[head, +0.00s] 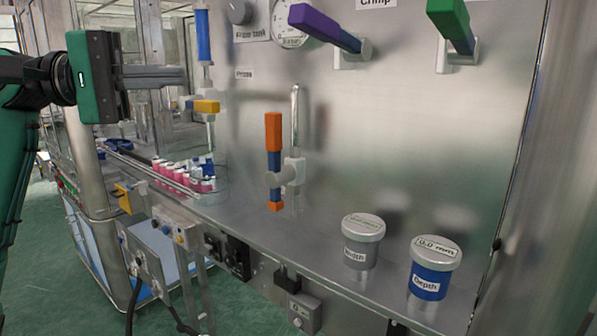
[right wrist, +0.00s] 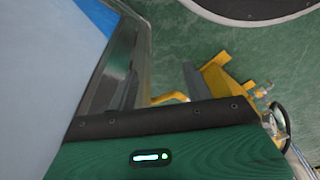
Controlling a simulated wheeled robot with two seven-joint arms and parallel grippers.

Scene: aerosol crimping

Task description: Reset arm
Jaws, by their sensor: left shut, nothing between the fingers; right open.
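My left gripper (head: 184,77) comes in from the upper left in the head view, with a green body and grey fingers pointing right. Its fingers are shut with nothing between them, in front of the glass-walled part of the machine. It appears apart from the blue-handled valve (head: 204,38) and the yellow valve handle (head: 206,106) to its right. My right gripper (right wrist: 158,78) shows only in the right wrist view. Its two grey fingers are spread apart and hold nothing. Beyond them are a green floor and yellow metal parts (right wrist: 215,78).
The steel panel carries a purple lever (head: 325,28), a green lever (head: 452,22) and an orange-and-blue handle (head: 274,145). A grey Width knob (head: 361,250) and a blue Depth knob (head: 432,280) stand on the ledge. Several pink-and-white cans (head: 180,175) stand at left.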

